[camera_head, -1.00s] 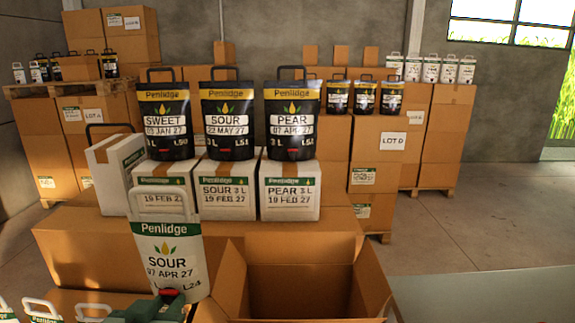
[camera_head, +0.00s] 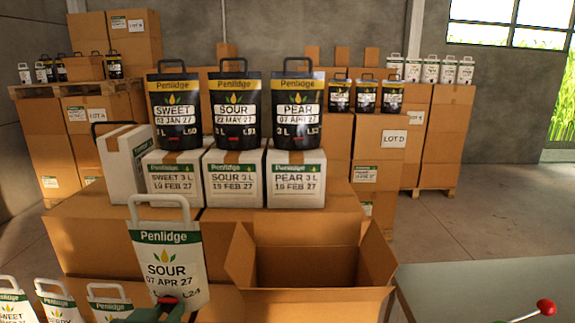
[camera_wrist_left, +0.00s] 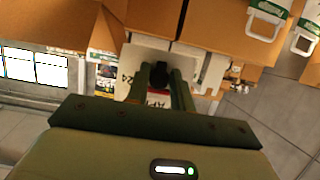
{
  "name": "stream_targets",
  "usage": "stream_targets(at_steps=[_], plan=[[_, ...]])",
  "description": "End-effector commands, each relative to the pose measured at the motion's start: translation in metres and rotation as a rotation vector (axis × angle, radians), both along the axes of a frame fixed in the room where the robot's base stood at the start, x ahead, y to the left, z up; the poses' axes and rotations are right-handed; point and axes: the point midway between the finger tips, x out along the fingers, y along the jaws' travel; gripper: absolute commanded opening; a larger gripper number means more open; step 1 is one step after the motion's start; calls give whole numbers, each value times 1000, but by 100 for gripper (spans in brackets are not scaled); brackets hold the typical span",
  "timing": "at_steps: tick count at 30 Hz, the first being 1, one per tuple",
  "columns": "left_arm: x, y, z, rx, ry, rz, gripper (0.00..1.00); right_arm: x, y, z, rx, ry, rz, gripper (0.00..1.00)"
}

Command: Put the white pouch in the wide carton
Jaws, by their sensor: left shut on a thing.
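A white pouch (camera_head: 172,262) with a green Penlidge band, marked SOUR 07 APR 27, stands nearly upright, slightly tilted, in the head view. My left gripper (camera_head: 166,304) is shut on its lower part, near the red cap; the fingertips are partly hidden. In the left wrist view, my left gripper's fingers (camera_wrist_left: 162,78) close on the pouch (camera_wrist_left: 128,60). The wide carton (camera_head: 310,303) is open with flaps spread, just right of the pouch. Its visible interior looks empty; the floor is partly hidden. My right gripper is not in view.
More white pouches (camera_head: 60,305) stand at the lower left. Behind the carton, black pouches (camera_head: 236,115) stand on white boxes (camera_head: 233,180). A grey table (camera_head: 480,285) and a red-knobbed lever (camera_head: 545,307) are at the lower right.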

Motion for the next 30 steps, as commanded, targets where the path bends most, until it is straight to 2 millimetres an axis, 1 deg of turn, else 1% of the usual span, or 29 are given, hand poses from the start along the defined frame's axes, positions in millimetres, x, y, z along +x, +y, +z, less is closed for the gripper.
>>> stream_targets(at_steps=[1, 5, 6, 9, 12, 14, 19, 26, 30], plan=[[1, 0, -13, -1, -5, -1, 0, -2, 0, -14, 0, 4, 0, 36], [2, 0, -43, 0, -3, -3, 0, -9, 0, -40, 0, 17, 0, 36], [2, 0, -56, 0, -3, -5, 0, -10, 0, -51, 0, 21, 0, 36], [3, 1, -80, 0, -1, -9, 0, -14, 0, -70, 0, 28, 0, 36], [3, 1, -92, -3, -4, -12, 0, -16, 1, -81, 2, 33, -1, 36], [3, 1, -94, -4, -5, -11, 0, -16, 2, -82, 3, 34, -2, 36], [3, 1, -91, 2, -9, -13, 0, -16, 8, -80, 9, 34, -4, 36], [3, 1, -91, -1, -8, -12, 0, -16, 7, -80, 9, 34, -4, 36], [0, 0, -95, -3, -3, -13, 0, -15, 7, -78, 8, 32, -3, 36]])
